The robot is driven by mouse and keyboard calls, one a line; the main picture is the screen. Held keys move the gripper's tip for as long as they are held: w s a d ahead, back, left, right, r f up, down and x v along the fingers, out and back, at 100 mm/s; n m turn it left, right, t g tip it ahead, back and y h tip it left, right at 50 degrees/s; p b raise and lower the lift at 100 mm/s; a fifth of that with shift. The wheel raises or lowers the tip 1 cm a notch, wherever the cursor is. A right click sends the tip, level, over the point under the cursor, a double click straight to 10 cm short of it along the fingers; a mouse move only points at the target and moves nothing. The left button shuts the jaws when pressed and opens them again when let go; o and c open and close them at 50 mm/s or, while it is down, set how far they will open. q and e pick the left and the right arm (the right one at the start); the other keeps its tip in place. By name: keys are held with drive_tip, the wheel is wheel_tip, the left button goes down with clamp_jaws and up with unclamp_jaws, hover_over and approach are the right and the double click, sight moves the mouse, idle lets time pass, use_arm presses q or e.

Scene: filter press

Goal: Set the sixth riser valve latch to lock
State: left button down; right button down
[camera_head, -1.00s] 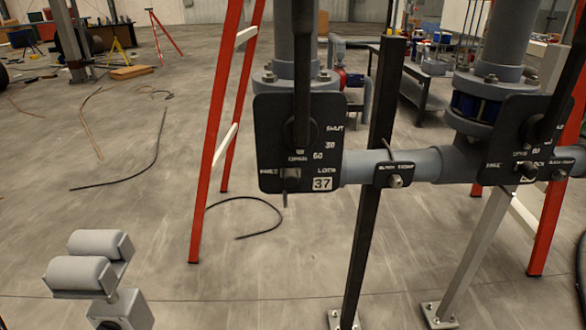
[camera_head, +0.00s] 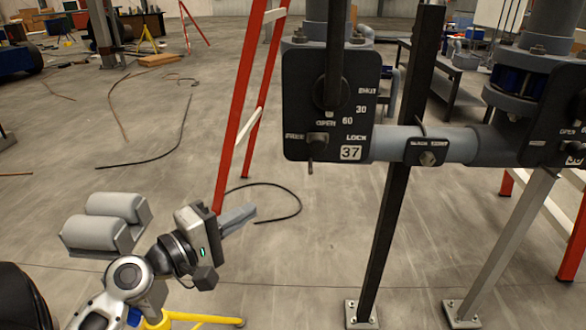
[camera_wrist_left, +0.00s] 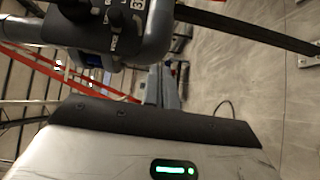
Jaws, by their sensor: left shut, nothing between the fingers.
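A black valve plate (camera_head: 296,100) with the number 37 hangs on the grey pipe in the head view. It bears the marks SHUT, 30, 60, OPEN, FREE and LOCK. Its small latch (camera_head: 317,140) is at the lower left, near FREE, with a thin pin pointing down. The plate also shows in the left wrist view (camera_wrist_left: 128,42), turned and cut off at the top. My left gripper (camera_head: 240,216) is shut and empty, below and to the left of the plate, apart from it. My right gripper is not in view.
A grey pipe (camera_head: 460,146) runs right to a second valve plate (camera_head: 558,115). A black post (camera_head: 395,200) stands right of the first plate. A red ladder (camera_head: 238,105) stands behind. A roller stand (camera_head: 105,225) is at the lower left. Open floor lies between.

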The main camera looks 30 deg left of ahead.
sight(308, 140)
use_arm(q)
drive_tip(key=r, duration=0.1)
drive_tip(key=a+r+n+t, duration=0.1)
drive_tip(key=r, duration=0.1)
drive_tip(key=s+a+r+n, duration=0.1)
drive_tip(key=r, duration=0.1)
drive_tip(key=shift+s+r+t+h, duration=0.1)
drive_tip(key=shift+r+t+h, duration=0.1)
drive_tip(key=shift+t+h, duration=0.2)
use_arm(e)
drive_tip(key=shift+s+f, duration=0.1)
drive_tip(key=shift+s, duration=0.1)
